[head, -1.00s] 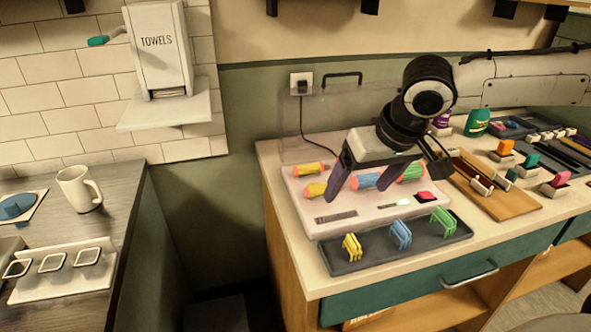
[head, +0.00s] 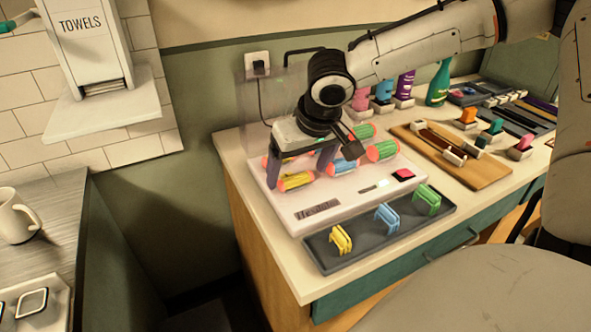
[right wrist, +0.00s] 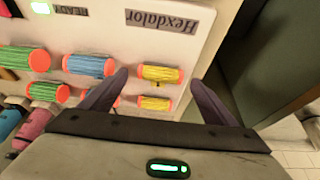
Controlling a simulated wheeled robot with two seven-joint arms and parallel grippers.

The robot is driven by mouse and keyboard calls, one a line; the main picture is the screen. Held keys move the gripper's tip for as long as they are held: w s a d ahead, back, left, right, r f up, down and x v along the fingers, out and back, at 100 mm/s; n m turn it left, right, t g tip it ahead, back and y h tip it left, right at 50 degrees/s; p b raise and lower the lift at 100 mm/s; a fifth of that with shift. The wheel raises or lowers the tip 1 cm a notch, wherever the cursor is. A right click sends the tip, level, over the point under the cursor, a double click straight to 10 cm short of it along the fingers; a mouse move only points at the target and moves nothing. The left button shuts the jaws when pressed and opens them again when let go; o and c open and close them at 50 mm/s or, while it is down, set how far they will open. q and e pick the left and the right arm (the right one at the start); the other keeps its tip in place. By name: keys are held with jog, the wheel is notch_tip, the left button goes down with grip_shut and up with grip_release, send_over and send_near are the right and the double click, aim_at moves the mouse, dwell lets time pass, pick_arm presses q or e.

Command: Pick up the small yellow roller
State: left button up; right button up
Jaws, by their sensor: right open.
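Two small yellow rollers with orange-red ends sit on the white roller base (head: 330,207). The nearer yellow roller (head: 297,181) lies between the fingers of my right gripper (head: 297,178) in the head view. In the right wrist view this yellow roller (right wrist: 160,73) shows between the fingertips, with clear space on both sides. The other yellow roller (right wrist: 155,103) sits just behind it, closer to the palm. My right gripper is open and empty above the base. Whether the fingertips reach down beside the roller is hard to tell. My left gripper is not in view.
Blue rollers (right wrist: 90,66) and green rollers (head: 382,151) sit beside the yellow ones. A dark tray (head: 365,248) with yellow, blue and green clips lies in front. A clear panel (head: 252,100) stands behind the base. A wooden board (head: 480,178) lies to the right.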

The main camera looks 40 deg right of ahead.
jog(key=shift+w+d+f, duration=0.1)
jog(key=shift+w+f, duration=0.2)
jog(key=shift+f, duration=0.35)
jog(key=c, duration=1.1)
